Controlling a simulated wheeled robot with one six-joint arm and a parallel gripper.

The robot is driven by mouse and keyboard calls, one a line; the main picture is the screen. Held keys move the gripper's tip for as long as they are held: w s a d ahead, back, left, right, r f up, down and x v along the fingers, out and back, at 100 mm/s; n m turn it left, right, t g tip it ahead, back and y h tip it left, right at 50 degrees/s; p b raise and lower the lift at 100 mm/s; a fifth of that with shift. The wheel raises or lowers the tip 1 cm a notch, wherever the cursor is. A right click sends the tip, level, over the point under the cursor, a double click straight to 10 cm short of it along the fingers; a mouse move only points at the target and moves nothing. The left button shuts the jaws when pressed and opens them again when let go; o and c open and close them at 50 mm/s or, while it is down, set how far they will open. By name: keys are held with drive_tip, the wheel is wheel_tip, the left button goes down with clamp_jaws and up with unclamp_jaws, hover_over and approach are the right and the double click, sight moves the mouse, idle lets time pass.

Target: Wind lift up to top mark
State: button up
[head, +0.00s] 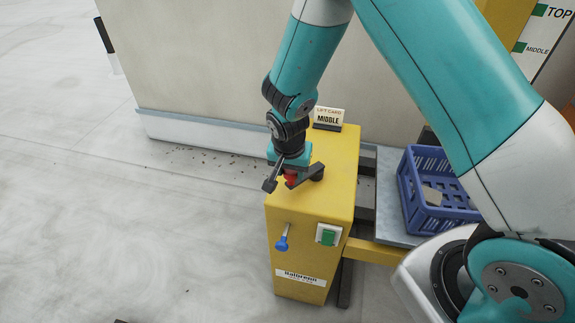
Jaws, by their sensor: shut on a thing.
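My gripper (283,181) points down over the top of the yellow lift cabinet (312,204). It is shut on a red knob (291,179), partly hidden by the fingers. A dark crank arm and hub (316,172) show just right of the knob on the cabinet top. A card (329,115) behind reads "LIFT CARD MIDDLE". A mark board (541,45) at upper right shows TOP above MIDDLE, each with a green patch.
The cabinet front has a blue-tipped lever (282,243) and a green switch (328,237). A beige wall (195,60) stands close behind. A yellow bar (372,252) runs right from the cabinet. My arm hides part of the right side.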

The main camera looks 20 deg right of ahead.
drive_tip(key=shift+s+d+f, duration=0.1)
drive_tip(key=shift+s, duration=0.35)
drive_tip(key=shift+s+d, duration=0.45)
drive_tip(key=shift+s, duration=0.4)
drive_tip(key=shift+s+d, duration=0.1)
drive_tip(key=shift+s, duration=0.05)
drive_tip(key=shift+s+d, duration=0.5)
drive_tip(key=shift+s, duration=0.15)
drive_tip(key=shift+s+d, duration=0.65)
drive_tip(key=shift+d, duration=0.15)
drive_tip(key=shift+d, duration=0.1)
